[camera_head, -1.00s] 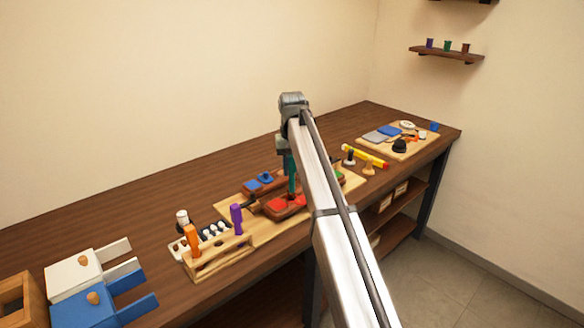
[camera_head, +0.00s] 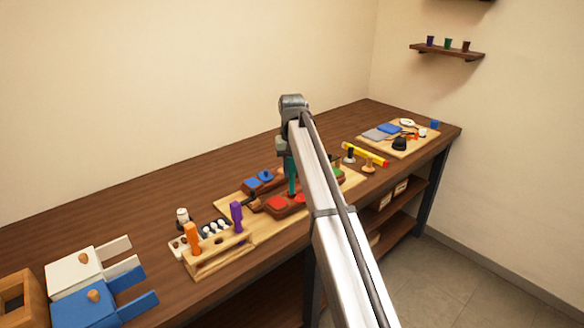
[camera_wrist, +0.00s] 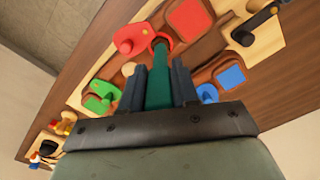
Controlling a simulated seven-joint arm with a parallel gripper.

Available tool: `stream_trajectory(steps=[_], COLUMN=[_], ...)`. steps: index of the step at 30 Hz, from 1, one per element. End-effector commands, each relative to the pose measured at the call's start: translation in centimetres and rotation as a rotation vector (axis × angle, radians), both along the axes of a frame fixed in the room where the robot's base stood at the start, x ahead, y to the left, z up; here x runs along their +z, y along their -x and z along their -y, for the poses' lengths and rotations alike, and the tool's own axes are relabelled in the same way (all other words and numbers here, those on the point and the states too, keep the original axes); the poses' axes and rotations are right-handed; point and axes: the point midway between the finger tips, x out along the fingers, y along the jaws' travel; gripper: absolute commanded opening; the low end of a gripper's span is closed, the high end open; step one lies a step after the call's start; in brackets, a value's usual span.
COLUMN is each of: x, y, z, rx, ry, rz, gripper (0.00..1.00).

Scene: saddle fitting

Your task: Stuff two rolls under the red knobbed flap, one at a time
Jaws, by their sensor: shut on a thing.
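My gripper (camera_wrist: 159,85) is shut on a teal tool (camera_wrist: 158,90), which also shows in the head view (camera_head: 291,177). The tool points down at the red-topped wooden block (camera_head: 284,210). In the wrist view its far end is at the red knobbed flap (camera_wrist: 129,40), with a red curved edge around the tip. I cannot tell whether the tip is under the flap. A separate red pad (camera_wrist: 190,19) lies beyond it. Several white rolls (camera_head: 212,229) sit in a dark-pocketed tray at the left. No roll shows at the red flap.
A wooden rack (camera_head: 217,257) holds an orange-handled tool (camera_head: 192,236) and a purple-handled tool (camera_head: 236,215). Blue (camera_head: 264,176) and green (camera_wrist: 98,103) knobbed pieces flank the red one.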

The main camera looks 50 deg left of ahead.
Motion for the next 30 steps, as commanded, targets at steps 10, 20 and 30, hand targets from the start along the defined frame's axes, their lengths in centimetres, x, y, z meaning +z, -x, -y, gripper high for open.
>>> stream_trajectory(steps=[10, 20, 30], x=[-0.6, -1.1, -1.6], y=[0.0, 0.0, 0.0], z=[0.0, 0.0, 0.0], rx=[0.000, 0.000, 0.000], ry=[0.000, 0.000, 0.000], rz=[0.000, 0.000, 0.000], gripper=[0.08, 0.08, 0.08])
